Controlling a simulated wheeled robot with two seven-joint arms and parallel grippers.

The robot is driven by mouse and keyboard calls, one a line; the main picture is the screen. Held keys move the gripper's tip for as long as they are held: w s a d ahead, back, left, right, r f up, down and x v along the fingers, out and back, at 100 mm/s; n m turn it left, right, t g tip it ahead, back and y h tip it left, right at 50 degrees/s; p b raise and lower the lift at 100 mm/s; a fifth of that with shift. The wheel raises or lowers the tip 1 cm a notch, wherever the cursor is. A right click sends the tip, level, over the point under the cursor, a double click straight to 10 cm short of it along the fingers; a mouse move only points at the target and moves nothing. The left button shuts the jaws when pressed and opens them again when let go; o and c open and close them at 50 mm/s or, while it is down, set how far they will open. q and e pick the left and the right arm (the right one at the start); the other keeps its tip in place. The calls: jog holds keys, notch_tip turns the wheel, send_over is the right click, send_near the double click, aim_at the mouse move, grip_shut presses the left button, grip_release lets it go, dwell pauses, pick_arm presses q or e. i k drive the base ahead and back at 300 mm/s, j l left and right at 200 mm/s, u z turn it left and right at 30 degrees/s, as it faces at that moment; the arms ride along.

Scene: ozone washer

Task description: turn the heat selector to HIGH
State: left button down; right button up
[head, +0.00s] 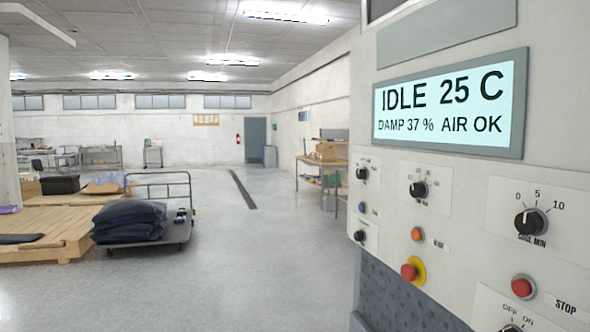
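The washer's pale control panel (465,205) fills the right side of the head view. It carries several black knobs. The upper left knob (362,173), the middle knob (419,189) and the lower left knob (360,236) have labels too small to read, so I cannot tell which is the heat selector or where it points. The large knob (531,221) has a 0, 5, 10 scale marked MIN, and its pointer is near 0. The display (445,108) reads IDLE 25 C, DAMP 37 %, AIR OK. Neither of my grippers is in view.
A red STOP button (523,287), a red knob on yellow (409,272), an orange button (417,234) and a partly cut-off OFF/ON knob (511,328) share the panel. A cart (175,234) with dark sacks stands left. The floor between is clear.

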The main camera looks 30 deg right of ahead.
aim_at(363, 173)
jog(key=i+j+z, duration=0.15)
jog(key=i+z, duration=0.2)
jog(key=i, duration=0.25)
jog(key=i+j+z, duration=0.4)
jog(key=i, duration=0.25)
jog(key=i+j+z, duration=0.35)
jog(key=i, duration=0.2)
